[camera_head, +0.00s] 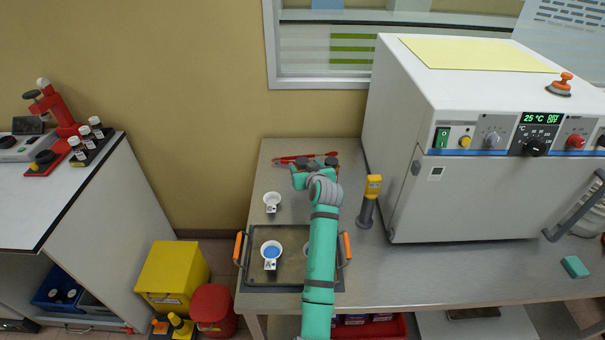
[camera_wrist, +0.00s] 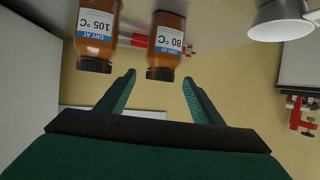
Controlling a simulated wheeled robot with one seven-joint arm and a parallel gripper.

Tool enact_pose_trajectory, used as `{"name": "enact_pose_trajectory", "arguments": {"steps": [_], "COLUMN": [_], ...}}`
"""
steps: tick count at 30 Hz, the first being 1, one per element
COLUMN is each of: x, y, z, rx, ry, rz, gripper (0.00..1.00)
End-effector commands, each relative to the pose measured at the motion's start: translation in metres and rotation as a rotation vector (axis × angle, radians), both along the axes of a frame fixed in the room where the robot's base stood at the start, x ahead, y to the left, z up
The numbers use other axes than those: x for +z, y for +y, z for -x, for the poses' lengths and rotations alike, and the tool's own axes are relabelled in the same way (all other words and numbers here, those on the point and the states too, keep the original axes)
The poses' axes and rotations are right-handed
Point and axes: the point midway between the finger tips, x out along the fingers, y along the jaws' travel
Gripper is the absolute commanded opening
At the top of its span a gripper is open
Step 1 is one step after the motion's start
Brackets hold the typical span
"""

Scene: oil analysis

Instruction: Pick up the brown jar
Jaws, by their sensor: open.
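Two brown jars with dark caps show in the wrist view, which looks upside down. One jar (camera_wrist: 167,42) has a label reading DRY AT 80 °C. The other jar (camera_wrist: 96,36) reads DRY AT 105 °C and is to its left in the picture. My gripper (camera_wrist: 160,77) is open and empty. Its fingertips lie either side of the 80 °C jar's cap in the picture; whether they surround it in depth I cannot tell. In the head view my arm ends at the back of the metal bench (camera_head: 420,285), hiding most of the jars there.
Red tongs (camera_head: 300,157) lie behind the jars. A yellow-topped grey device (camera_head: 369,203) and a large oven (camera_head: 430,130) stand right.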

Motion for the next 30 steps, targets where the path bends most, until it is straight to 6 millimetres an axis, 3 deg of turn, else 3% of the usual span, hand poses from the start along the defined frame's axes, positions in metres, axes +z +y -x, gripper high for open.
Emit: {"name": "enact_pose_trajectory", "arguments": {"steps": [9,20,26,27,30], "x": [-0.016,-0.019,-0.019,-0.019,-0.02], "y": [0.007,0.008,0.008,0.008,0.008], "z": [-0.033,-0.039,-0.038,-0.038,-0.038], "rx": [0.001,0.0,0.0,0.0,0.0], "ry": [0.0,0.0,0.0,0.0,0.001], "rz": [-0.001,-0.001,-0.001,-0.001,-0.001], "gripper": [0.6,0.6,0.15,0.1,0.1]}}
